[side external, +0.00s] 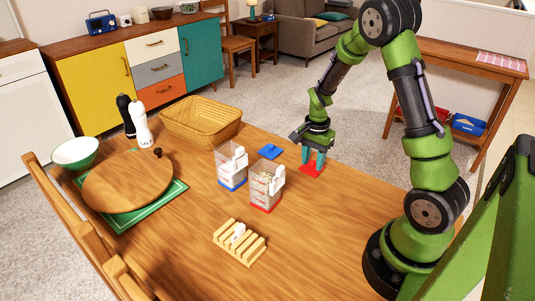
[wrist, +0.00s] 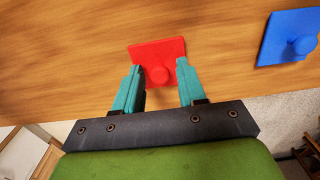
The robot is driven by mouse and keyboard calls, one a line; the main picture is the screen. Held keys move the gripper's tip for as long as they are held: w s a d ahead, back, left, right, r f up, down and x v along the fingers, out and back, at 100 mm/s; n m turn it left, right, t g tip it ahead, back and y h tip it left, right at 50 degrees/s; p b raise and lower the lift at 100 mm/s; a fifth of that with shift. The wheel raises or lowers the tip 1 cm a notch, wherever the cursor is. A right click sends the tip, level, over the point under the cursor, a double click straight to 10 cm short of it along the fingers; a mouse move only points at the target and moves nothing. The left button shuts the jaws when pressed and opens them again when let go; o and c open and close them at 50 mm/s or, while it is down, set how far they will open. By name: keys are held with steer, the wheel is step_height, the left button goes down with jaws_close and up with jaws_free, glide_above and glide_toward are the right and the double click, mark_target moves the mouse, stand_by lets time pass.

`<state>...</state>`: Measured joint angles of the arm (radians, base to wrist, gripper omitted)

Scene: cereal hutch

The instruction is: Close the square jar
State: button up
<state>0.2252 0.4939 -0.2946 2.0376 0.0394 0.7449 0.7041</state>
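Two clear square jars stand on the table without lids. One jar (side external: 231,166) has a blue base, and the other jar (side external: 266,187) has a red base and pale contents; each has a white scoop or tag at its top. A red square lid (side external: 313,169) with a round knob lies near the table's far edge; it also shows in the wrist view (wrist: 150,50). A blue lid (side external: 271,151) lies beside it, also in the wrist view (wrist: 288,38). My gripper (side external: 313,162) is open over the red lid, its teal fingers (wrist: 157,86) on either side of the knob. I cannot tell whether they touch it.
A wicker basket (side external: 202,122), salt shaker (side external: 141,125) and black shaker (side external: 124,115) stand at the back left. A round wooden board (side external: 125,183) and green bowl (side external: 75,153) are at left. A slotted wooden rack (side external: 239,243) sits in front. The right front table is clear.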

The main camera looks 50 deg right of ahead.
jaws_close()
step_height(320, 180, up, 23)
steer(key=w+a, duration=0.3)
steer(key=a, duration=1.6)
step_height(320, 180, down, 11)
steer(key=shift+r+n, duration=0.2)
steer(key=shift+n, duration=0.2)
